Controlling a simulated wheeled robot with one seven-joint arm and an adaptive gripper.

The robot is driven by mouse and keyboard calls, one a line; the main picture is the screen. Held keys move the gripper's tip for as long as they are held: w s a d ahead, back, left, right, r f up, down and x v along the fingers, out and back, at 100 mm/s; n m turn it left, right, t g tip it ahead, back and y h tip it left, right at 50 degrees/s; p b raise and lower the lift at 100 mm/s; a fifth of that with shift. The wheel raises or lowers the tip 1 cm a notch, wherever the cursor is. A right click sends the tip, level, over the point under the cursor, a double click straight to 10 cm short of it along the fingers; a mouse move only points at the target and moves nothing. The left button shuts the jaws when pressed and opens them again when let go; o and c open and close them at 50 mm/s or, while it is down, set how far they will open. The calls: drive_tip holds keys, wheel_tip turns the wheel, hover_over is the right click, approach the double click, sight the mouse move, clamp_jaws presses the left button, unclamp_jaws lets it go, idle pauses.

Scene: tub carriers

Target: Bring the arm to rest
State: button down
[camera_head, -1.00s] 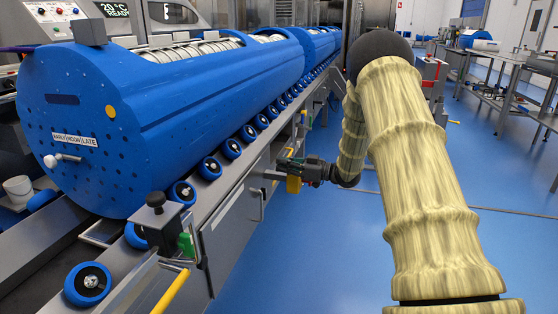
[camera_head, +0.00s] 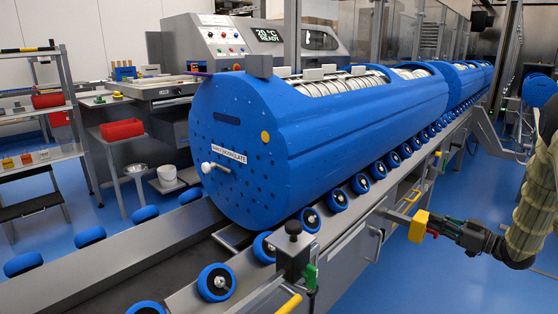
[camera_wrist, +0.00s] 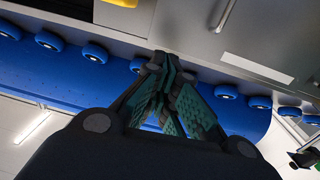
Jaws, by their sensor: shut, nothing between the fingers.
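My arm, in a padded yellowish sleeve (camera_head: 535,205), shows at the right edge of the head view. My gripper (camera_head: 432,229) reaches left from it, beside the front rail of the machine. Its tips appear close to a yellow block (camera_head: 418,226) on the rail side; I cannot tell whether they touch. In the wrist view my gripper (camera_wrist: 160,66) has its dark, green-padded fingers together at the tips, with nothing seen between them. A yellow piece (camera_wrist: 122,2) shows at the top edge of that view.
A long blue drum (camera_head: 330,135) lies along a row of blue rollers (camera_head: 338,200). A grey control panel (camera_head: 228,38) stands behind it. Blue floor (camera_head: 385,285) is open at the lower right.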

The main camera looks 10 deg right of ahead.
drive_tip(key=s+a+f+m+g+h, duration=0.1)
drive_tip(key=a+f+m+h, duration=0.2)
drive_tip(key=a+f, duration=0.65)
drive_tip(key=s+a+f+m+g+h, duration=0.15)
drive_tip(key=a+f+h, duration=0.25)
drive_tip(key=a+f, duration=0.55)
drive_tip(key=s+a+f+m+g+h, duration=0.1)
drive_tip(key=s+a+f+g, duration=0.2)
drive_tip(key=s+a+f, duration=0.55)
drive_tip(key=s+a+f+m+g+h, duration=0.2)
drive_tip(key=s+a+f+g, duration=0.15)
drive_tip(key=s+f, duration=1)
drive_tip(key=s+a+g, duration=0.3)
drive_tip(key=s, duration=0.7)
drive_tip(key=s+a+g, duration=0.3)
drive_tip(key=s, duration=0.7)
wheel_tip(320, 180, up, 28)
drive_tip(key=p, duration=2.7)
drive_tip(key=shift+d+f+h+p, duration=0.15)
drive_tip(key=shift+d+h+p, duration=0.15)
drive_tip(key=shift+d+p, duration=0.05)
